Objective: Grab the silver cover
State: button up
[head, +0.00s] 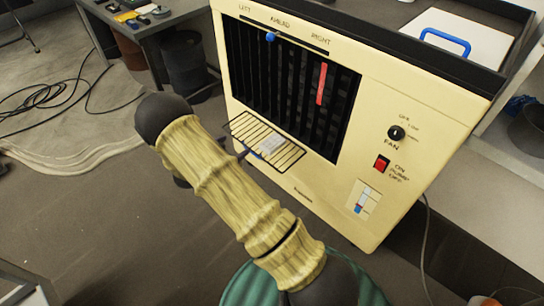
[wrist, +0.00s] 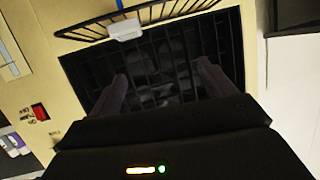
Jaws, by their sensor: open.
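A small silver-white piece (head: 271,146), the only thing I see that could be the silver cover, is at the black wire rack on the front of a cream machine. It also shows in the wrist view (wrist: 126,30), at the top, against the rack. My gripper (wrist: 162,80) is open and empty, its two dark fingers spread in front of the machine's dark slatted opening. The piece lies beyond the fingertips, above them in the wrist picture, and apart from them. In the head view my arm hides the gripper.
The cream machine (head: 390,95) has a fan knob (head: 396,132) and a red switch (head: 381,164) on its right side. The wire rack (head: 243,128) juts out below its slatted opening (head: 290,85). A dark bin (head: 186,68) stands behind left. Cables (head: 50,98) lie on the floor at left.

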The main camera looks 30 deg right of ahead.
aim_at(267, 146)
jog(key=s+f+m+g+h+b, duration=0.1)
jog(key=s+f+h, duration=0.2)
jog(key=f, duration=0.2)
jog(key=shift+s+d+f+m+g+b, duration=0.2)
jog(key=shift+s+f+m+g+b, duration=0.1)
jog(key=shift+f+g+b, duration=0.1)
jog(key=b+x, duration=0.2)
jog(key=x, duration=0.9)
jog(key=shift+d+f, duration=0.1)
jog(key=shift+d, duration=0.15)
jog(key=shift+w+d, duration=0.25)
jog(key=shift+d, duration=0.1)
